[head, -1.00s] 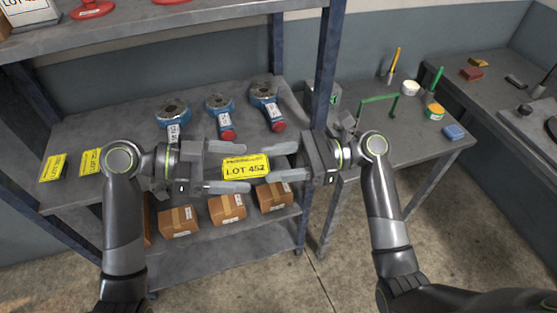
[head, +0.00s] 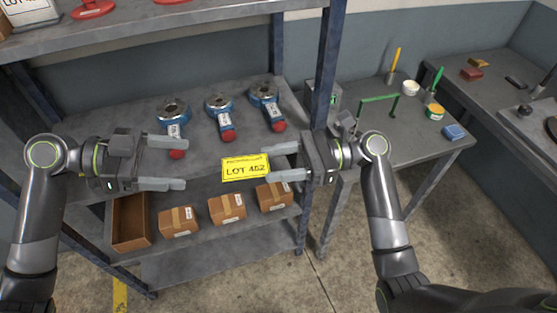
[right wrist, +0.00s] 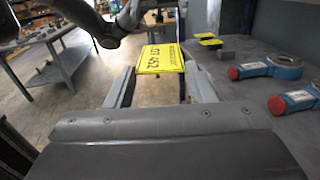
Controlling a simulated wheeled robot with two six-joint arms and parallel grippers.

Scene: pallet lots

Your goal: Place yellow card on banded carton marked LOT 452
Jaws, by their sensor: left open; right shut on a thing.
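The yellow card (head: 245,168), printed LOT 452, is held by its right end in my right gripper (head: 279,162). It hangs in front of the shelf rack; the right wrist view shows it between the fingers (right wrist: 160,58). Three brown banded cartons stand on the lower shelf: left (head: 178,222), middle (head: 227,209) and right (head: 272,197). Their white labels are too small to read. The card and right gripper are above and in front of the cartons.
An open brown box (head: 131,222) stands left of the cartons. Several blue tools with red ends, one of them here (head: 219,115), lie on the middle shelf. A rack post (head: 325,80) rises behind my right gripper. More yellow cards (right wrist: 208,39) lie on the shelf.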

